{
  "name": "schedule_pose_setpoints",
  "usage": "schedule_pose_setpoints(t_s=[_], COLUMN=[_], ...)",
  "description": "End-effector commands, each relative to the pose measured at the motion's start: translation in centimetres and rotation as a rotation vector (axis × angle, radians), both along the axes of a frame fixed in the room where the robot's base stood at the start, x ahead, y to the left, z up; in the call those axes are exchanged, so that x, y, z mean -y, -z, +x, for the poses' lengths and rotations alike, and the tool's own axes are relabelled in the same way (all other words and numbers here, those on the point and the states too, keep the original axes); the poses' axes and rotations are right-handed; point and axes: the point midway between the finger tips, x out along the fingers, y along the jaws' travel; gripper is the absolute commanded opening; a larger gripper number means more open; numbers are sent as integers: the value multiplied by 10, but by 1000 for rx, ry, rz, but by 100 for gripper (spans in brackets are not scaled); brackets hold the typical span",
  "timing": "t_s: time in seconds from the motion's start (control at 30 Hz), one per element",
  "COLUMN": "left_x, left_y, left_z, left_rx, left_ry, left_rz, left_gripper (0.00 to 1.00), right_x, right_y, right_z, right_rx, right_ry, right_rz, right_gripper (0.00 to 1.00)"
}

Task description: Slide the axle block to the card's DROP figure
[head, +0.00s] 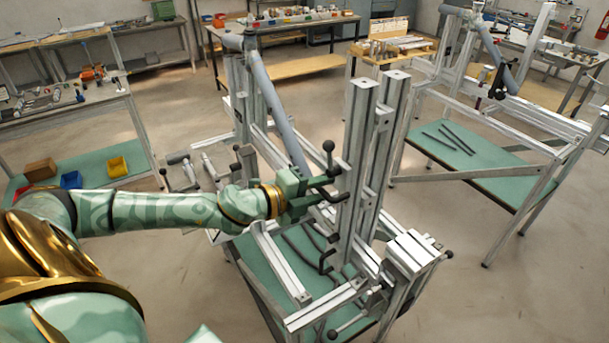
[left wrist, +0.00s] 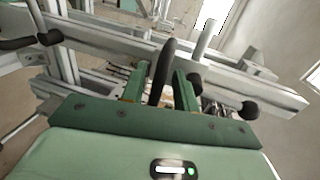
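My left gripper (head: 318,190) is beside the tall twin aluminium uprights of the frame jig (head: 362,150), at the black handles on their left side. In the left wrist view, its two green fingers (left wrist: 162,85) stand apart on either side of a black bar-shaped handle (left wrist: 163,70). A strip of background seems to show between the handle and each finger. A black ball knob (head: 328,146) stands just above the gripper in the head view. I cannot make out which part is the axle block. No card or DROP figure is readable. My right gripper is not in view.
The jig's lower rails (head: 280,262) and a green shelf (head: 262,262) lie below my arm. A clamp block (head: 412,252) is at the jig's front right. A second frame stand with a green shelf (head: 452,150) is at right. Benches line the back. Floor between is clear.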

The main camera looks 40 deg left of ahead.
Motion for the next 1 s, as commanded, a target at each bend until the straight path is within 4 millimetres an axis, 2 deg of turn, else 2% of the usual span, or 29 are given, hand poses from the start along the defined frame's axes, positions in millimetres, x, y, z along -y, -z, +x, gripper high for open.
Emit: schedule_pose_setpoints(t_s=[0.47,0.77,0.9,1.0], left_x=[-19,-30,-39,-46], left_y=[-7,-17,-25,-27], left_z=[-49,-75,-96,-113], left_rx=[-7,-5,-5,-2], left_ry=[2,1,-3,-5], left_rz=[4,2,-6,-8], left_gripper=[30,30,30,30], right_x=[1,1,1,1], right_y=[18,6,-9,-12], right_z=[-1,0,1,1], right_rx=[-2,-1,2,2], right_ry=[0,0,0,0], right_rz=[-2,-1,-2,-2], right_gripper=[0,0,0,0])
